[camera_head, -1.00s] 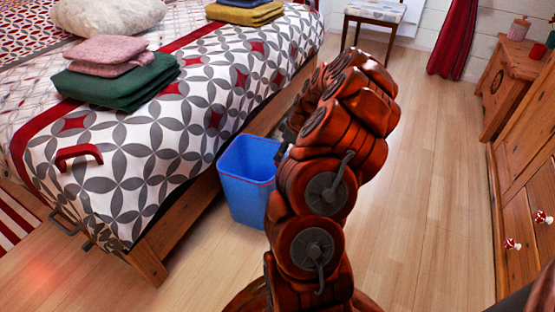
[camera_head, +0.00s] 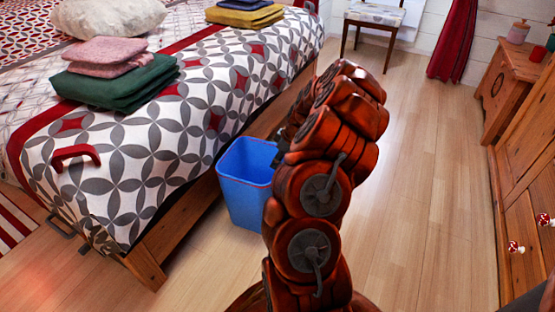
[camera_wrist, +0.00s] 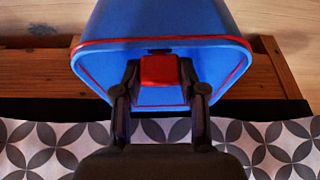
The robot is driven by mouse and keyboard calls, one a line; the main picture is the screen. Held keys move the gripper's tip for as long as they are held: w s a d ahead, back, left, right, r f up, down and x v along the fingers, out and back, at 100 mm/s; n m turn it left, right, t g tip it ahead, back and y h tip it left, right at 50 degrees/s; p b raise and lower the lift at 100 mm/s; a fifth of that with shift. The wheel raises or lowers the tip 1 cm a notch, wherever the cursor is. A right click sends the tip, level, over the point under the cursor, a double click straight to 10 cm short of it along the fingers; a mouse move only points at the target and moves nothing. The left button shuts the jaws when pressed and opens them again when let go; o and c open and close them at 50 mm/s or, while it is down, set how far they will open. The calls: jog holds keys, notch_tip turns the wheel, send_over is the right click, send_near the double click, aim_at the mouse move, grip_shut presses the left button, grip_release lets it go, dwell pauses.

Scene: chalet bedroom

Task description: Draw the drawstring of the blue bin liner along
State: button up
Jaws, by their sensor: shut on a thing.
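The blue bin (camera_head: 244,190), which looks blue all over, stands on the floor against the side of the bed. A thin red drawstring (camera_wrist: 100,43) runs around its rim in the wrist view. My gripper (camera_wrist: 160,74) is at the rim, its two fingers closed on a red tab (camera_wrist: 158,70) that looks like part of the drawstring. In the head view my arm hides most of the gripper and the bin's right side. The inside of the bin is mostly hidden, and I cannot tell the liner apart from the bin.
The bed (camera_head: 155,195) with its wooden side rail is directly left of the bin. Folded towels (camera_head: 115,82) and a red handle-like thing (camera_head: 76,156) lie on it. A wooden dresser (camera_head: 525,200) stands at the right. The floor (camera_head: 425,190) between is clear.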

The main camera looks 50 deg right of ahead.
grip_shut()
jog(key=shift+r+p, duration=0.45)
jog(key=shift+r, duration=0.7)
jog(key=shift+r, duration=0.1)
notch_tip(320, 180, up, 4)
jog(key=shift+r+p, duration=0.1)
jog(key=shift+p, duration=0.8)
jog(key=o, duration=0.8)
grip_release()
